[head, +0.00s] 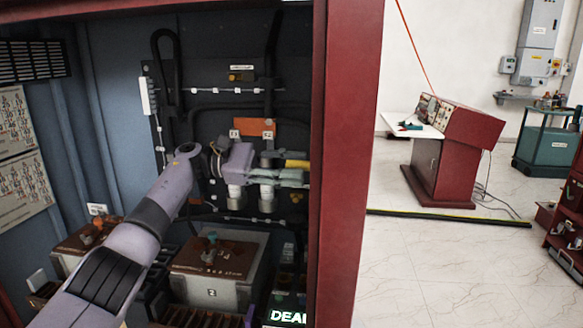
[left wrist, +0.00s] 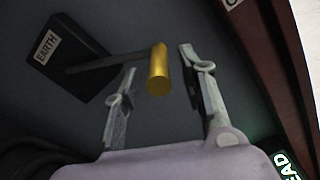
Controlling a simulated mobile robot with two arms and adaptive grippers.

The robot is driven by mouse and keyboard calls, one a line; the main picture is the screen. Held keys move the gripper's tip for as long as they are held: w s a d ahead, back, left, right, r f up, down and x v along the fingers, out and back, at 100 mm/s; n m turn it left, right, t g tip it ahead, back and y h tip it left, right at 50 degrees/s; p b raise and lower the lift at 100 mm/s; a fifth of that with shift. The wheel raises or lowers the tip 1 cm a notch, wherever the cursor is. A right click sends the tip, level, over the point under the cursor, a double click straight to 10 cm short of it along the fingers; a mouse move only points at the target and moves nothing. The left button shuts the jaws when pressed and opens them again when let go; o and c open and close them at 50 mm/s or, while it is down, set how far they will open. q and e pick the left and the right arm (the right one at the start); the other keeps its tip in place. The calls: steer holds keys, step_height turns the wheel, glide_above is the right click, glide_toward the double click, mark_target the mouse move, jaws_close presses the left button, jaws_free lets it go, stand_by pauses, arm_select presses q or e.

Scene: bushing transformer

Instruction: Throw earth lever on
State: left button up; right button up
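The earth lever is a dark rod with a brass-yellow cylindrical handle (left wrist: 158,72). Its rod comes from a dark plate (left wrist: 75,55) labelled EARTH in the left wrist view. In the head view the yellow handle (head: 297,163) shows at the tips of my left gripper (head: 300,177), inside the cabinet. In the left wrist view the handle lies between the two spread fingers of my left gripper (left wrist: 158,62), with a gap on both sides. The gripper looks open and empty. In the head view the rod and plate are hidden. My right gripper is not in view.
The red cabinet frame (head: 345,160) stands just right of my left gripper. Below the arm are a grey box (head: 212,292) and a lit sign (head: 288,316) reading "DEA", cut off. Black cables hang on the back wall. A red console (head: 440,165) stands outside on open floor.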

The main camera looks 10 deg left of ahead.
arm_select(q)
steer(key=a, duration=0.7)
steer(key=shift+a, duration=0.25)
